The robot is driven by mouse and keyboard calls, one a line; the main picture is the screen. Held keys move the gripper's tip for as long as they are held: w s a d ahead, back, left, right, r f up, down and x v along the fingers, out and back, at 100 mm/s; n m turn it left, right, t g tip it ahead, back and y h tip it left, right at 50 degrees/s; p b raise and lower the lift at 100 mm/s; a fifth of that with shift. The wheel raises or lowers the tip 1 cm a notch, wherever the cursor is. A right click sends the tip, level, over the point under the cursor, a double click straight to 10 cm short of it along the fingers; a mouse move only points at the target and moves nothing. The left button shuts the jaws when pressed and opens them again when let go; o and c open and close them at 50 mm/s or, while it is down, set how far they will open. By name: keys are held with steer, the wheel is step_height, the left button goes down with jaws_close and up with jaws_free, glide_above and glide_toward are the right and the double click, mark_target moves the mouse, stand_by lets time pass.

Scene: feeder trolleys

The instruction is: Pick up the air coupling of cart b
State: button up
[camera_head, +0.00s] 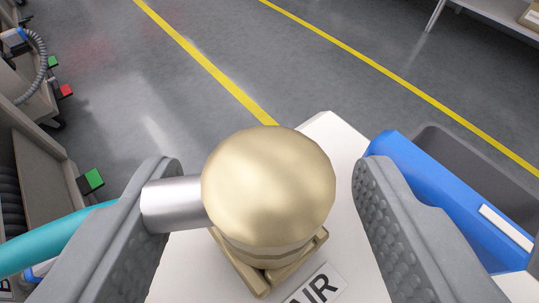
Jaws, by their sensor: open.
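The air coupling (268,180) is a rounded brass-coloured body with a silver sleeve (172,203) on its left side. A teal hose (60,235) runs from the sleeve's side toward the left edge. The coupling sits in a tan holder (240,268) on a white top (190,272) with a label (316,288) that reads "IR", its first part cut off or hidden. My gripper (268,185) is open, with one grey finger on each side of the coupling. The left finger overlaps the sleeve and hose; a gap shows between the brass body and the right finger.
A blue-edged dark grey bin (440,200) stands close to the right finger. At the left are trolley parts with a green block (92,180), a red block (65,91) and a grey corrugated hose (40,62). Open grey floor with yellow lines (205,62) lies beyond.

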mark_target(270, 223)
steer(key=shift+c, duration=0.5)
jaws_close()
steer(key=shift+r, duration=0.15)
steer(key=shift+r, duration=4.85)
